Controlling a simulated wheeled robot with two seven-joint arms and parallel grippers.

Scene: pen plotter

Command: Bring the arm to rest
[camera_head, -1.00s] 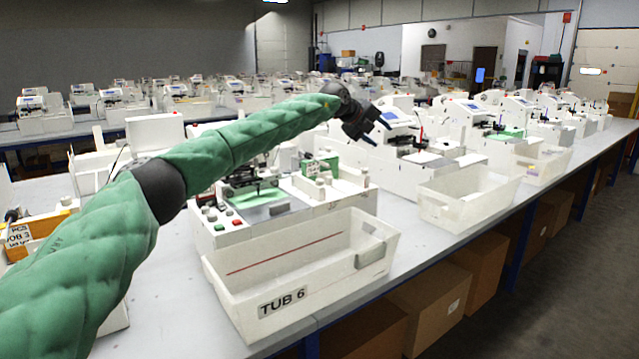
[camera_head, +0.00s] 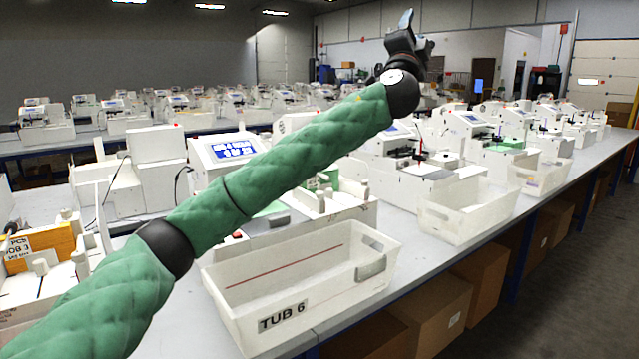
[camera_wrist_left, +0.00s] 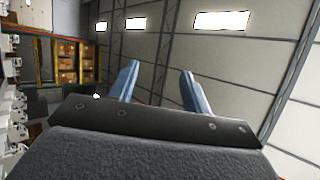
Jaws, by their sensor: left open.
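My left arm, in a green quilted sleeve, reaches from the lower left up across the head view. My left gripper (camera_head: 408,22) is raised high near the top of that view, above the machines and clear of the table. In the left wrist view its two blue-grey fingers (camera_wrist_left: 157,85) stand apart with nothing between them. My right gripper is not in view.
A white tub (camera_head: 300,285) labelled TUB 6 stands at the table's front edge, with a red line inside. A plotter machine (camera_head: 228,150) stands behind it, partly hidden by my arm. Another white tub (camera_head: 465,208) is further right. Cardboard boxes (camera_head: 475,280) are under the table.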

